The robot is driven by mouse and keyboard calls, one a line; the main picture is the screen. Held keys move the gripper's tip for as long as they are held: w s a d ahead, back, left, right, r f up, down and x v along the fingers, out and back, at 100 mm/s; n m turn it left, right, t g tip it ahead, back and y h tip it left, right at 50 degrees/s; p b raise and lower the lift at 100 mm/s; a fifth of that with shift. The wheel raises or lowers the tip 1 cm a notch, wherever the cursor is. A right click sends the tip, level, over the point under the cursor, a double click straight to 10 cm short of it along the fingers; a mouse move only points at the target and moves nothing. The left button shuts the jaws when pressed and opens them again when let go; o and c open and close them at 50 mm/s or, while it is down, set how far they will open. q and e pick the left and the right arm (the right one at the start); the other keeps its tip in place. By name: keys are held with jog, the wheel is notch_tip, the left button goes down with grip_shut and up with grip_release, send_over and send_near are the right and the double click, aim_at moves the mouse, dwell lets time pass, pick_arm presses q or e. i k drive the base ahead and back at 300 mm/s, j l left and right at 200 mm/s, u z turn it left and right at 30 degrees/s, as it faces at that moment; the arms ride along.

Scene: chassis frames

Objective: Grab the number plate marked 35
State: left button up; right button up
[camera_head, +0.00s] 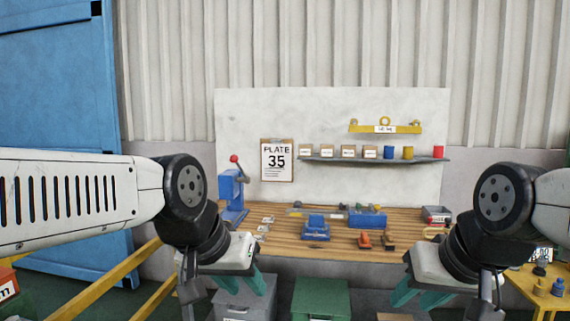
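A clipboard sign (277,160) reading "PLATE 35" hangs on the white back panel. Several small pale plates (264,228) lie in a row on the left part of the wooden workbench (285,238), beside the blue press. Their markings are too small to read. My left gripper (238,284) is in front of the bench's left end, below and nearer than the plates, with its teal fingers apart and nothing between them. My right gripper (432,295) is in front of the bench's right end, also with its fingers apart and empty.
A blue press (232,191) with a red knob stands at the bench's left end. A blue vise (315,227), stamps (365,240) and a blue box (367,217) stand further right. A shelf (400,159) holds small boxes and cups. A yellow table (540,293) is at the right.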

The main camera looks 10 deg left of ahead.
aim_at(261, 228)
jog(key=i+j, duration=0.8)
jog(key=i, duration=0.15)
jog(key=i+j, duration=0.8)
jog(key=i, duration=0.2)
